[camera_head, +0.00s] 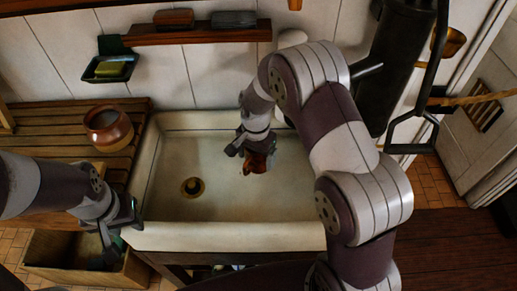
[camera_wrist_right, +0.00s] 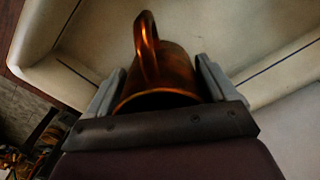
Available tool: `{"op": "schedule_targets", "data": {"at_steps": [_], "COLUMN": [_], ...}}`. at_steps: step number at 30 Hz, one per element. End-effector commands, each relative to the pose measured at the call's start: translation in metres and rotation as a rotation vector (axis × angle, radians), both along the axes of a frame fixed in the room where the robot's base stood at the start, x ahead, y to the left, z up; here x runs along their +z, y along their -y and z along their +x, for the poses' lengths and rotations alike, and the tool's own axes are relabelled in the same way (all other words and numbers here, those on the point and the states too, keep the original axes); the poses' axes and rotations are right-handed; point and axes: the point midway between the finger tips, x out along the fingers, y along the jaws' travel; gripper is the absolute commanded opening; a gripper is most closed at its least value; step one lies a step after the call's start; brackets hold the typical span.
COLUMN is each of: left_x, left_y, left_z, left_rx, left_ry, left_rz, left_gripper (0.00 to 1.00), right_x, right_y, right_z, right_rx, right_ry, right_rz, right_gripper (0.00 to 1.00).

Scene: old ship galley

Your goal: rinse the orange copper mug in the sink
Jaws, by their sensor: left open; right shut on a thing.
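The orange copper mug (camera_head: 257,160) is in my right gripper (camera_head: 248,154), over the right part of the white sink basin (camera_head: 232,193). In the right wrist view the mug (camera_wrist_right: 170,72) sits between the two fingers of the right gripper (camera_wrist_right: 158,88), its handle standing up and its dark mouth facing the palm. The fingers are shut on the mug's body. The sink's drain (camera_head: 192,187) lies left of the mug, in the basin floor. My left gripper (camera_head: 124,222) is open and empty at the sink's front left corner; its fingers show only partly.
A brown pot (camera_head: 108,128) stands on the slatted wooden board (camera_head: 60,117) left of the sink. A soap dish (camera_head: 110,69) and a wooden shelf (camera_head: 195,36) are on the wall behind. A wooden crate (camera_head: 60,272) sits below at left. The basin's left half is clear.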

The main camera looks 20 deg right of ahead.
Motion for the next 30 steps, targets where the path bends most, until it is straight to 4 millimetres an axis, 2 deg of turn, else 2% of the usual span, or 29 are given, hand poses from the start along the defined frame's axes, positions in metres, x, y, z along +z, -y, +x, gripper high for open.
{"op": "schedule_targets", "data": {"at_steps": [8,30], "left_x": [-0.027,-0.112], "left_y": [0.000,-0.001], "left_z": [0.000,0.000], "left_rx": [0.000,0.000], "left_ry": [-0.001,0.000], "left_rz": [0.000,0.000], "left_gripper": [0.43,0.43], "right_x": [-0.031,-0.133], "right_y": [0.000,-0.001], "right_z": [0.000,0.001], "right_rx": [0.002,0.003], "right_ry": [0.000,0.001], "right_rz": [0.000,0.001], "right_gripper": [0.51,0.51]}}
